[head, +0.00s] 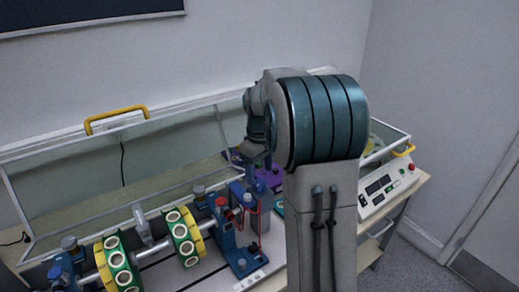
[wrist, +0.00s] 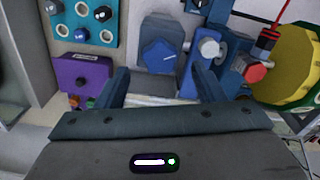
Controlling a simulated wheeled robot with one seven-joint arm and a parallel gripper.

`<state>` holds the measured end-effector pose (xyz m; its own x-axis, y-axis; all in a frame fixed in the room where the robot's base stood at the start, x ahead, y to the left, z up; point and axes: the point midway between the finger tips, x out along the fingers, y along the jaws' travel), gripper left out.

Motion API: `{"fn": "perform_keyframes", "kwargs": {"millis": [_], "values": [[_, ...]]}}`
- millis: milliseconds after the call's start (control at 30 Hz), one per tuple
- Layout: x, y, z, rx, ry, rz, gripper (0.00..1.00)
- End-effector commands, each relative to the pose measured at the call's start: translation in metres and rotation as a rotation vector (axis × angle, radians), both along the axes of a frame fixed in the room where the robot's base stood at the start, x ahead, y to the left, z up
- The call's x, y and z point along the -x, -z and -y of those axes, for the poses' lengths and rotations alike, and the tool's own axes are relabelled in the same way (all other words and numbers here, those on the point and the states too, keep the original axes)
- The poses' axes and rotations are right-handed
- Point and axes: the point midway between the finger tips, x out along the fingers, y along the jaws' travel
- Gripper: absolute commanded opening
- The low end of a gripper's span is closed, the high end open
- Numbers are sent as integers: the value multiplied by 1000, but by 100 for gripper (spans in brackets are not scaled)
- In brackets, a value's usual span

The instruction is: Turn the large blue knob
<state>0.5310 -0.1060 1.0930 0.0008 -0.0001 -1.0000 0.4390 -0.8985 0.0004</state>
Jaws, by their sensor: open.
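The large blue knob (wrist: 158,54) shows in the wrist view as a dark blue dial with a pale pointer line, on the face of a grey-blue block (wrist: 161,30). My gripper (wrist: 162,76) is open, with one dark finger to the lower left of the knob and the other to its lower right. The knob lies ahead of the gap between the fingers, and I see no contact. In the head view my arm blocks the sight of the knob, and the fingers cannot be made out clearly.
A purple box with a black knob (wrist: 81,83) and a teal panel with several knobs (wrist: 85,22) lie to the left. A white-capped blue fitting (wrist: 209,48) and a red knob (wrist: 255,73) are close on the right. Yellow-green wheels (head: 184,237) sit on a shaft on the bench.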

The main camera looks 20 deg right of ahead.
Motion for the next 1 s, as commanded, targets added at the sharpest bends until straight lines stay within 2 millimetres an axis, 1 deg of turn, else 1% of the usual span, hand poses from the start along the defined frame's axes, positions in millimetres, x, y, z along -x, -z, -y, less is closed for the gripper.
{"fn": "perform_keyframes", "kwargs": {"millis": [33,200,300,433,600,1000], "values": [[-1,-13,0,1,0,6,62],[-1,-52,0,1,0,6,62],[-1,-72,0,1,0,5,62],[-1,-90,0,1,0,3,62],[0,-100,0,0,0,1,62],[0,-100,0,0,0,1,62]]}}
